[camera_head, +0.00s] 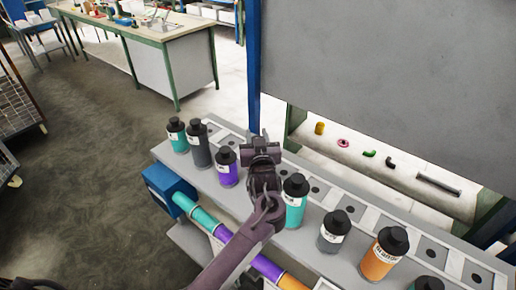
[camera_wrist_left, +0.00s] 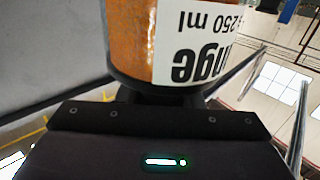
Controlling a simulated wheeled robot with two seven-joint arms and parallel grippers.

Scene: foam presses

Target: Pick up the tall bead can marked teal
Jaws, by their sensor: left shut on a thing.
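My left gripper (camera_head: 262,152) is over the middle of the grey rack in the head view. In the left wrist view it is shut on an orange can (camera_wrist_left: 130,42), at its black cap end; the label is upside down. My arm and gripper hide that can in the head view. A teal can with a black cap (camera_head: 295,205) stands upright just right of the gripper and looks tall. My right gripper is not in view.
A dark grey can (camera_head: 200,150) and a purple can (camera_head: 227,172) stand left of the gripper. A grey can (camera_head: 332,236) and another orange can (camera_head: 378,262) stand right. A large grey panel (camera_head: 390,70) rises behind the rack. Coloured tubes run along its front.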

